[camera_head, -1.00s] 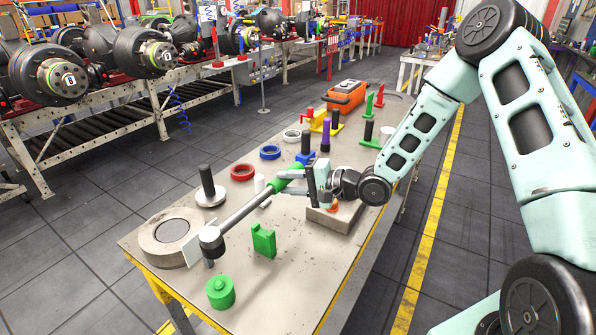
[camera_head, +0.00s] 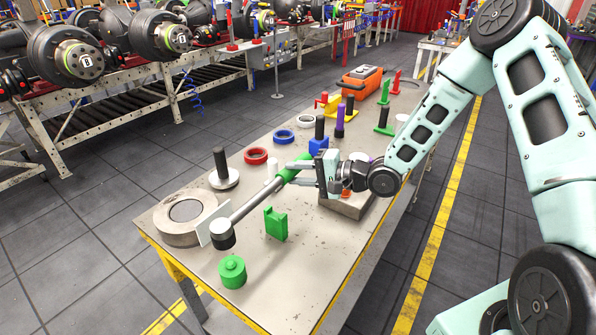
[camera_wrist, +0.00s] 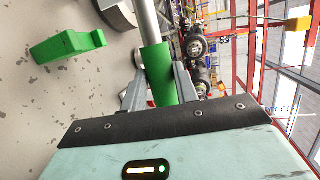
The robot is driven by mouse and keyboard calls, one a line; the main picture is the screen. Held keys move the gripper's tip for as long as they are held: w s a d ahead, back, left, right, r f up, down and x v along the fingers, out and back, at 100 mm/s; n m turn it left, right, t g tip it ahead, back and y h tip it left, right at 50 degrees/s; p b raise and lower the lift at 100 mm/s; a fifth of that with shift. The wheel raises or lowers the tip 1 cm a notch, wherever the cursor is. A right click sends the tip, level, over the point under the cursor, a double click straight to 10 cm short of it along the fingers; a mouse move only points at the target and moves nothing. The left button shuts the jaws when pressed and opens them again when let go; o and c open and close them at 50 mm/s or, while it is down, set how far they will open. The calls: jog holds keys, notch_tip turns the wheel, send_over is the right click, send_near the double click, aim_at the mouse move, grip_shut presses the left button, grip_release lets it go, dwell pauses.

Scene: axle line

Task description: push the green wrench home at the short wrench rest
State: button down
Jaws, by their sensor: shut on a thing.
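The green wrench is a long grey bar with a green grip (camera_head: 291,171) and a dark, pale-topped round head (camera_head: 222,235). My gripper (camera_head: 302,170) is shut on the green grip, which also shows between the fingers in the wrist view (camera_wrist: 158,76). The bar slants down-left above the table, its head near a thin pale plate (camera_head: 205,226). A green notched block (camera_head: 276,224) stands right of the bar, apart from it; it also shows in the wrist view (camera_wrist: 68,47). I cannot tell which piece is the short wrench rest, or whether the head touches anything.
A thick round ring (camera_head: 180,217) lies left of the wrench head. A green knobbed cylinder (camera_head: 232,272) stands at the front. A dark-handled disc (camera_head: 222,170), a red ring (camera_head: 256,155) and a blue ring (camera_head: 284,136) stand behind. The table's front right is clear.

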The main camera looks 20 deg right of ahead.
jog(key=shift+f+b, duration=1.25)
jog(key=shift+f, duration=0.95)
jog(key=shift+f+b, duration=0.8)
jog(key=shift+f, duration=1.25)
dwell(1.0)
jog(key=c, duration=1)
grip_release()
jog(key=shift+f, duration=0.1)
jog(key=b+v, duration=0.3)
jog(key=v, duration=1.4)
jog(key=shift+d, duration=0.15)
jog(key=shift+s, duration=0.1)
